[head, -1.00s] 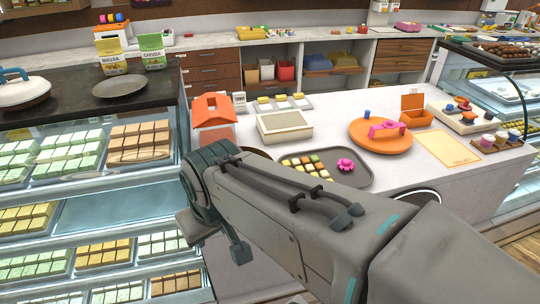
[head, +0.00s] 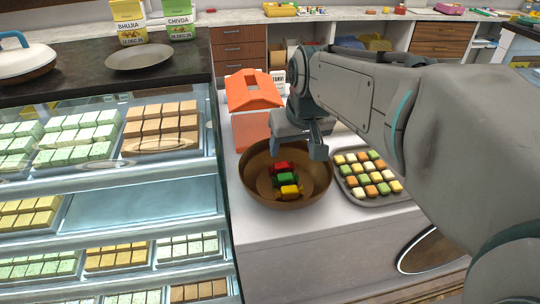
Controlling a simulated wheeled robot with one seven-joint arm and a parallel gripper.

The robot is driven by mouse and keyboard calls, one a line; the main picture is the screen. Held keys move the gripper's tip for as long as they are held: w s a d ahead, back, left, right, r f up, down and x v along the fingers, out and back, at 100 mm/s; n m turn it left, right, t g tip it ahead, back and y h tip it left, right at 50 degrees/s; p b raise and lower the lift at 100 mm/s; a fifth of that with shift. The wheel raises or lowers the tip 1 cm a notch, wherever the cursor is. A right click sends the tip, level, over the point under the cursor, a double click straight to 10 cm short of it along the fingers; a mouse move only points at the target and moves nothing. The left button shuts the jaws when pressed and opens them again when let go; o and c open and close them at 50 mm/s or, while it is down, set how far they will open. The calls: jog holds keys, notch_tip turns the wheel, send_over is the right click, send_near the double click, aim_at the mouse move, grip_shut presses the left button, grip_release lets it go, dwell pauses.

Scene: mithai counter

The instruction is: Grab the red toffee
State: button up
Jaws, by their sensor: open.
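The red toffee (head: 283,167) lies in a brown bowl (head: 249,188) on the white counter. It is at the back of a small group, behind a green toffee (head: 287,179) and a yellow toffee (head: 290,191). My gripper (head: 297,152) is over the back right part of the bowl, pointing down, with one finger showing plainly at the right. It is open, with nothing seen between its fingers. The red toffee is below and slightly left of the gripper; I cannot tell the exact height between them.
A grey tray of small sweets (head: 349,193) stands right of the bowl. An orange-roofed box (head: 252,92) stands behind the bowl, close to my gripper. A glass sweets case (head: 110,165) is at the left. My arm hides much of the counter at right.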

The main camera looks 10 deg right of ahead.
aim_at(282, 164)
jog(key=w+x, duration=0.1)
jog(key=x, duration=0.4)
jog(key=w+x, duration=0.1)
jog(key=x, duration=0.4)
jog(key=w+r+x, duration=0.1)
jog(key=x, duration=0.5)
jog(key=shift+d, duration=0.15)
jog(key=shift+r, duration=0.1)
jog(key=c, duration=1)
